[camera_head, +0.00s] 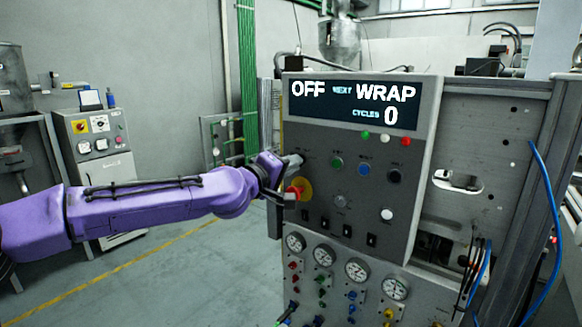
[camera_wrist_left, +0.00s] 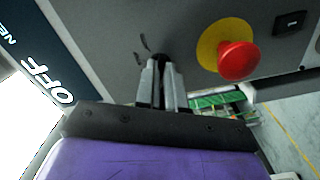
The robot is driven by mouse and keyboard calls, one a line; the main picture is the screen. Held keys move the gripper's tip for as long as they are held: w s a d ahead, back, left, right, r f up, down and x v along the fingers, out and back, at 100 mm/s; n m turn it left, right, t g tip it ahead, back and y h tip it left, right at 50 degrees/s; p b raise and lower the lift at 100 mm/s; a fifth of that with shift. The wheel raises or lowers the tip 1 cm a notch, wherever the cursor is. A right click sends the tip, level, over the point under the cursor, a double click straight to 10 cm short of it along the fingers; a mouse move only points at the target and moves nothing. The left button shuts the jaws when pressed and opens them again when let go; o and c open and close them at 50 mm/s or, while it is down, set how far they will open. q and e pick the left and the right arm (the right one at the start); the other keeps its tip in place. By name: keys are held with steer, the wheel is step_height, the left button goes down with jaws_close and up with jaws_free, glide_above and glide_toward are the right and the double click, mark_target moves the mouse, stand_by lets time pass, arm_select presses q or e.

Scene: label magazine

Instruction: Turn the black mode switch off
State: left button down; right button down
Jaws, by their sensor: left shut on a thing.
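My left gripper (camera_head: 292,160) is at the upper left of the grey control panel (camera_head: 318,200). In the left wrist view its two fingers (camera_wrist_left: 159,72) are close together at the panel face, shut on a small dark switch (camera_wrist_left: 158,84) that they mostly hide. Its exact angle cannot be told. The display (camera_head: 350,105) reads "OFF", "NEXT WRAP" and "CYCLES 0". Another black knob (camera_head: 395,176) sits at the right of the same row, apart from the gripper. My right gripper is not in view.
A red emergency button (camera_wrist_left: 238,60) on a yellow disc is close beside the left gripper. Green (camera_head: 337,163) and blue (camera_head: 365,169) knobs are to the right. Gauges (camera_head: 357,270) and small valves are below. Open floor lies left of the machine.

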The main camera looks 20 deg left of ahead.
arm_select(q)
steer(key=shift+n, duration=0.4)
steer(key=c, duration=1.2)
jaws_free()
steer(key=shift+c, duration=0.2)
steer(key=v, duration=1)
steer(key=shift+s, duration=0.25)
